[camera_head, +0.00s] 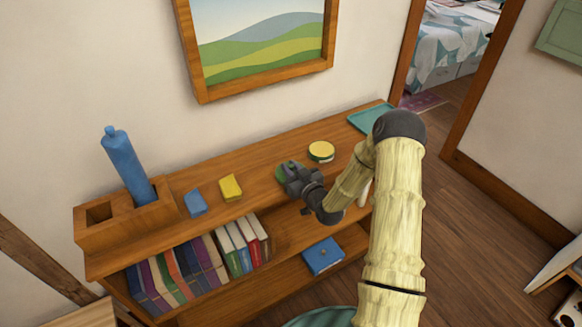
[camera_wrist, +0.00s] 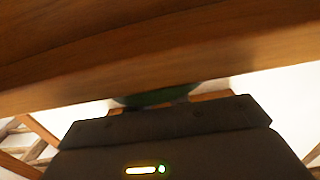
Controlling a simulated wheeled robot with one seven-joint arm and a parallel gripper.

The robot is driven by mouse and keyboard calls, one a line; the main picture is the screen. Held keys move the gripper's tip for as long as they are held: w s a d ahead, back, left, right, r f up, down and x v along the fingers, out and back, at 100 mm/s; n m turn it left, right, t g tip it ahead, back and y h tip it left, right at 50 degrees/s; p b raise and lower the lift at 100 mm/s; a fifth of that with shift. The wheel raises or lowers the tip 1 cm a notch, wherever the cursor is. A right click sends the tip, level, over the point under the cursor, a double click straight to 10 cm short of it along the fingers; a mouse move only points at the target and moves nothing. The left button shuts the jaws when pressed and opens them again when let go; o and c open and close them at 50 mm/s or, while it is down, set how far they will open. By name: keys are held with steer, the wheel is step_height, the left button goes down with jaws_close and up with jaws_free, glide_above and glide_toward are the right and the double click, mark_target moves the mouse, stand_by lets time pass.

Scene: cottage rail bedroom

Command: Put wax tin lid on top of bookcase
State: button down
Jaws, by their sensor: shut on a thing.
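My gripper (camera_head: 293,175) is at the front part of the bookcase top (camera_head: 262,165), right of the sponge-like blocks. It is shut on a green piece (camera_head: 281,171), which I take to be the wax tin lid; mostly the edge past the fingers shows. In the wrist view the same lid shows as a dark green curved edge (camera_wrist: 155,97) beyond my gripper, close to the wooden board. I cannot tell whether the lid touches the top.
A teal tray (camera_head: 368,117) lies at the right end of the top. A yellow block (camera_head: 230,187), a blue block (camera_head: 195,202) and a wooden holder (camera_head: 122,216) with a blue bottle (camera_head: 128,165) stand left. Books (camera_head: 195,262) and a blue box (camera_head: 323,256) are on the shelves below.

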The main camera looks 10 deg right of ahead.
steer(key=shift+f, duration=0.1)
steer(key=c, duration=1.3)
jaws_free()
steer(key=shift+r, duration=0.25)
steer(key=b+v, duration=0.3)
steer(key=v, duration=0.9)
steer(key=shift+f, duration=0.1)
